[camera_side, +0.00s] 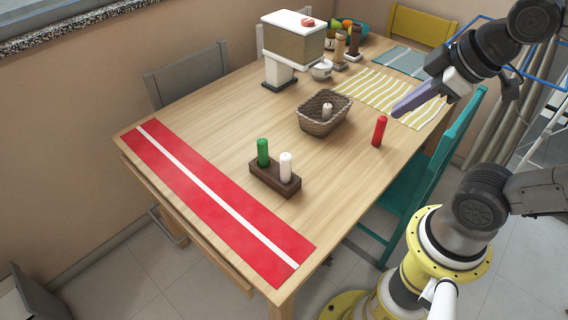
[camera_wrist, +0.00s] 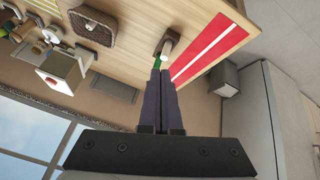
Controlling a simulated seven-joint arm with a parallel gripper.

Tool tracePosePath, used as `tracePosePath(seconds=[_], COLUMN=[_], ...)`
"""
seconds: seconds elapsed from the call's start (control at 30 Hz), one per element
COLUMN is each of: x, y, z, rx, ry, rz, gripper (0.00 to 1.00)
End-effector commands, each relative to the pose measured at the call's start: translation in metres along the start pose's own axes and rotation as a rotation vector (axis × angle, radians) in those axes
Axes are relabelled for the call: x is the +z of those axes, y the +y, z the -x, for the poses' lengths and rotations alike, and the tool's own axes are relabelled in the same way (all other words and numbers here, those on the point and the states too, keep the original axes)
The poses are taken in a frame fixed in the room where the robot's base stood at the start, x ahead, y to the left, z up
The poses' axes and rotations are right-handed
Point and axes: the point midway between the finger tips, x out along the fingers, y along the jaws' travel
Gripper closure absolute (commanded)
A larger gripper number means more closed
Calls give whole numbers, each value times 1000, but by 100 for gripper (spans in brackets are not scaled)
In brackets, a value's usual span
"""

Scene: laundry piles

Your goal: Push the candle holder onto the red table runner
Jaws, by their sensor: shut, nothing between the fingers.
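The candle holder (camera_side: 268,184) is a dark wooden block on the table, bearing a green candle (camera_side: 263,153) and a white candle (camera_side: 286,167). It stands beside the red table runner (camera_side: 205,190), on bare wood. The runner has a white stripe and lies along the table's near left end. My gripper (camera_side: 399,109) is shut and empty, raised at the right of the side view, well apart from the holder. In the wrist view, the purple fingers (camera_wrist: 161,79) are together, and they partly cover the view towards the holder (camera_wrist: 158,46); the runner (camera_wrist: 205,50) shows to its right.
A red candle (camera_side: 379,131) stands alone right of a wicker basket (camera_side: 312,122) holding a pale candle. A boxy white-topped appliance (camera_side: 283,70), a cup (camera_side: 321,70) and striped cloth (camera_side: 380,93) are farther back. Chairs surround the table. Bare wood lies around the holder.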

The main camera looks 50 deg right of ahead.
Motion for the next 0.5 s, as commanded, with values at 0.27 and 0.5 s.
tracePosePath(seconds=[0.27, 0.5], x=[-80, -134], y=[36, 67], z=[-28, -109], rx=[-23, -126], ry=[-41, -125], rz=[554, 953], gripper=[100, 100])
